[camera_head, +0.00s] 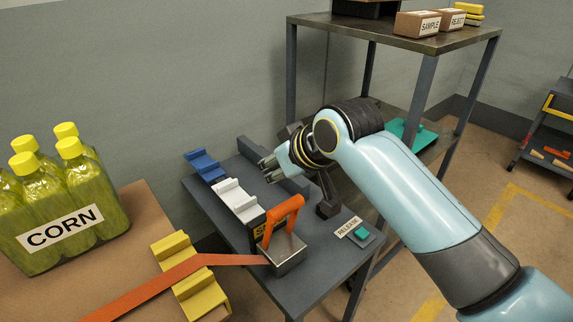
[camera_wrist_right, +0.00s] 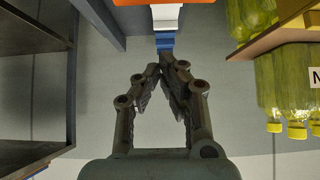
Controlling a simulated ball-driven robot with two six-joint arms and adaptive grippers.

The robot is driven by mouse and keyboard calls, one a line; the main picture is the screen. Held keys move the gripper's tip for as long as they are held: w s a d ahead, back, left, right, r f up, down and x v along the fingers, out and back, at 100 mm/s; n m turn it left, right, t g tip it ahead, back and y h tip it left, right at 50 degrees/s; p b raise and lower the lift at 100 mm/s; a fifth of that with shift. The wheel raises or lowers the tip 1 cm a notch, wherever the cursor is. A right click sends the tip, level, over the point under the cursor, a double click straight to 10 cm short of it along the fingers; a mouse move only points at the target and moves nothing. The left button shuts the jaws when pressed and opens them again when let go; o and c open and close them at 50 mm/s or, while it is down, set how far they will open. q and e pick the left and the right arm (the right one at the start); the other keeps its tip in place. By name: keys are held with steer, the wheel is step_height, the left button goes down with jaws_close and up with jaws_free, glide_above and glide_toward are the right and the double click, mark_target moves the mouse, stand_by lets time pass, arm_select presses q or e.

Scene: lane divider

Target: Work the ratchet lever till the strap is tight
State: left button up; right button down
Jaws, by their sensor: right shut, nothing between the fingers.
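The orange ratchet lever (camera_head: 291,207) stands up from a silver ratchet body (camera_head: 287,254) on the dark grey bench. The orange strap (camera_head: 180,276) runs from the ratchet over a yellow block (camera_head: 196,291) to the lower left. It looks straight in the part I see. My right gripper (camera_head: 267,171) is shut and empty, behind and above the lever, apart from it. In the right wrist view its fingertips (camera_wrist_right: 160,72) meet. My left gripper is in neither view.
White (camera_head: 237,201) and blue (camera_head: 206,166) stepped blocks line the bench behind the ratchet. A teal button (camera_head: 362,233) marked RELEASE sits right of it. Bottles marked CORN (camera_head: 58,215) stand on a brown surface at left. A tall shelf (camera_head: 398,32) stands behind my right arm.

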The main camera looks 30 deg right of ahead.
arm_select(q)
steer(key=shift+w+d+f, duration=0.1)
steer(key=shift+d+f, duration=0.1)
arm_select(e)
steer(key=shift+s+d+f, duration=0.1)
steer(key=shift+s+f, duration=0.45)
steer(key=shift+f, duration=0.25)
steer(key=shift+s+f, duration=0.5)
steer(key=shift+f, duration=0.25)
steer(key=shift+f, duration=0.1)
